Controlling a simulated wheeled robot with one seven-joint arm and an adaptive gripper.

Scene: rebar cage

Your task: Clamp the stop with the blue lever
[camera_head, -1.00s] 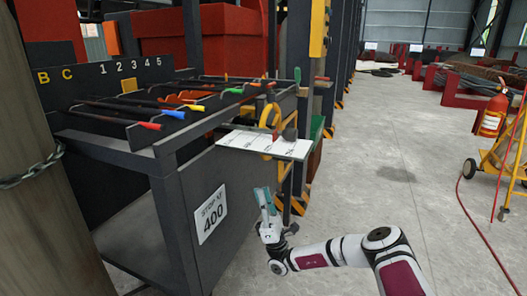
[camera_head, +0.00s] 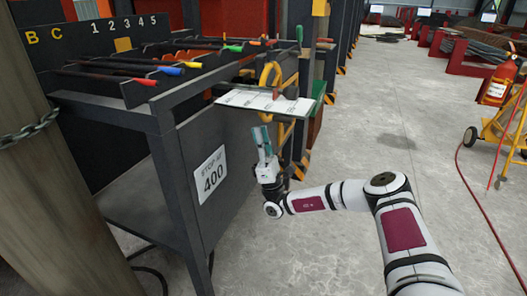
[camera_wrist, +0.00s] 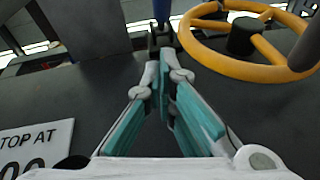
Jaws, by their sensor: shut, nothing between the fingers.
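My gripper (camera_head: 263,135) is shut and empty, fingers pointing up, in front of the dark side panel of the bench and below the white shelf plate in the head view. In the wrist view its fingertips (camera_wrist: 161,40) meet near the top centre. A blue upright piece, seemingly the blue lever (camera_wrist: 162,11), shows just beyond the tips at the top edge; its upper part is cut off. I cannot tell whether the tips touch it. In the head view I cannot make this lever out. The stop itself cannot be clearly identified.
A yellow handwheel (camera_wrist: 245,68) is close right of my fingers; it also shows in the head view (camera_head: 270,77). A "STOP AT 400" sign (camera_head: 212,174) is on the panel. Floor at right is clear near my arm.

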